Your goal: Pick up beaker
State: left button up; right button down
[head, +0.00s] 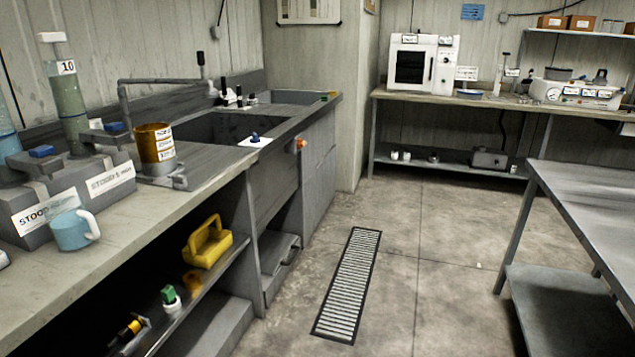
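No vessel in the head view is clearly marked as the beaker, and I cannot tell which one it is. A light blue cup with a handle (72,231) stands upright at the front edge of the left counter. An amber-brown cylindrical vessel with white labels (156,149) stands upright on a grey stand farther back, beside the sink. A tall clear column labelled 10 (68,100) stands at the back left. Neither of my grippers is in view.
The left counter (135,215) has a sink (220,126) and shelves below with a yellow carrier (207,243). A bench with a white oven (423,64) stands at the back. A metal table (600,205) is at right. Floor with a drain grate (350,285) is open between.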

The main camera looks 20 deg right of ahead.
aim_at(73, 228)
jog(key=z, duration=0.8)
jog(key=i, duration=2.45)
jog(key=u, duration=2.15)
jog(key=k, duration=0.4)
jog(key=u, duration=0.1)
